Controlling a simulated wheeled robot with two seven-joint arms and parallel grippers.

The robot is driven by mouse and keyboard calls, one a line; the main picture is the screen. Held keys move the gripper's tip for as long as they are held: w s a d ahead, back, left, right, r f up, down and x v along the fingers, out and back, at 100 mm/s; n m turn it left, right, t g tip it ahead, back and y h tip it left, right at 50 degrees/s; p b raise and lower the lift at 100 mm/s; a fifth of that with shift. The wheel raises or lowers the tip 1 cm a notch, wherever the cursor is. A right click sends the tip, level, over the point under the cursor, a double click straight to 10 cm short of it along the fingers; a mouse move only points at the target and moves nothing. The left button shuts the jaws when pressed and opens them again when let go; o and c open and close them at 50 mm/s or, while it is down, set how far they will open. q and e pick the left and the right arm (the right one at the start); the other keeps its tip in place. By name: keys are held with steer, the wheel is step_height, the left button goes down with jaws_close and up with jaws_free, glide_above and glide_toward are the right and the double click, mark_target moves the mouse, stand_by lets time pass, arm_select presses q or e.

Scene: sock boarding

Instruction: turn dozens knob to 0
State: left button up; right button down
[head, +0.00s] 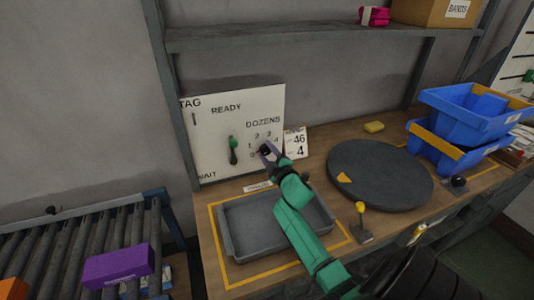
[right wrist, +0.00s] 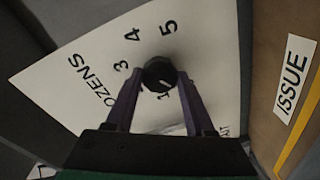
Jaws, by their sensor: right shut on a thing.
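The dozens knob (right wrist: 158,72) is a small black round knob on a white panel (head: 210,120), under the word DOZENS. In the right wrist view numbers including 3, 4 and 5 ring it, and a pale mark on its face lies on the side near the 1. The 0 is not clearly visible there. My right gripper (head: 266,149) reaches up to the panel, its purple fingers shut on the knob from both sides; it also shows in the right wrist view (right wrist: 157,84). My left gripper is not in view.
A green-topped lever (head: 233,146) is left of the knob on the panel. A card reading 46 and 4 (head: 297,144) stands at right. A grey tray (head: 228,245) lies below my right arm. A dark turntable (head: 390,175) and blue bins (head: 465,125) occupy the right.

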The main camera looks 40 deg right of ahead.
steer(key=shift+f, duration=0.25)
steer(key=shift+c, duration=1.4)
jaws_free()
steer(key=shift+r, duration=0.15)
steer(key=shift+s, duration=0.15)
steer(key=b+v, duration=0.1)
steer(key=v, duration=1.3)
steer(key=shift+s, duration=0.2)
steer(key=shift+a+r, duration=0.1)
steer(key=shift+r, duration=0.05)
